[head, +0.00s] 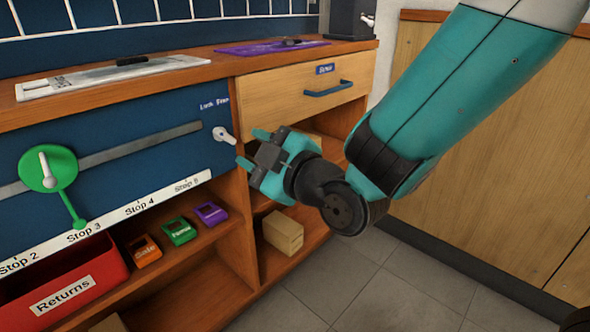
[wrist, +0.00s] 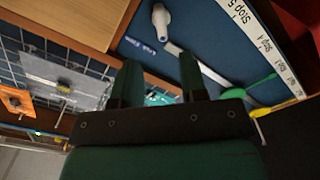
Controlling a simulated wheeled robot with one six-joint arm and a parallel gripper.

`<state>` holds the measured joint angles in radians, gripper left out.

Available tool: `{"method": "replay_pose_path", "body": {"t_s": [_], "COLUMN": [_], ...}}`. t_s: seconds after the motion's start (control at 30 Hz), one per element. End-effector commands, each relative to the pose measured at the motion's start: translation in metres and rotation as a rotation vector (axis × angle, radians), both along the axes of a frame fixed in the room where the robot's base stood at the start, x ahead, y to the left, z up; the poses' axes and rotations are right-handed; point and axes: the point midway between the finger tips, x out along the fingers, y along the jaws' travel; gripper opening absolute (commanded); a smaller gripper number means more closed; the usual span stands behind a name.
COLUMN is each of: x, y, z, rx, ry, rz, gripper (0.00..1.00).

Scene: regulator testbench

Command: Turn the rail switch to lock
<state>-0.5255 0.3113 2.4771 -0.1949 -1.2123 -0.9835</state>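The rail switch (head: 223,135) is a small white knob with a lever on the blue panel, at the right end of the grey rail. In the head view its lever points down and to the right. A small label above it reads "Lock" and a second word too blurred to be sure of. The switch also shows near the top of the wrist view (wrist: 161,20). My gripper (head: 252,148) is just right of the switch and apart from it. Its two teal fingers (wrist: 159,78) are spread with nothing held between them.
A green round slider (head: 48,170) with a white handle sits on the rail (head: 130,152) at the left, its pointer near Stop 3. A drawer (head: 305,90) with a blue handle is above right. A red Returns bin (head: 65,280) and several small coloured boxes stand below.

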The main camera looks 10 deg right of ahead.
Motion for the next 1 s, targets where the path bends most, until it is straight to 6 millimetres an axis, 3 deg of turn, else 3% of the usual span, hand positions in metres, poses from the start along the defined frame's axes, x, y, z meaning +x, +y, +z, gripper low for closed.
{"method": "replay_pose_path", "body": {"t_s": [0.03,0.23,1.0], "x": [-0.009,-0.03,-0.075], "y": [-0.006,-0.019,-0.051], "z": [-0.008,-0.009,-0.003], "rx": [0.002,0.003,-0.001], "ry": [-0.004,-0.008,-0.001], "rz": [0.0,0.001,0.0], "gripper": [0.39,0.39,0.39]}}
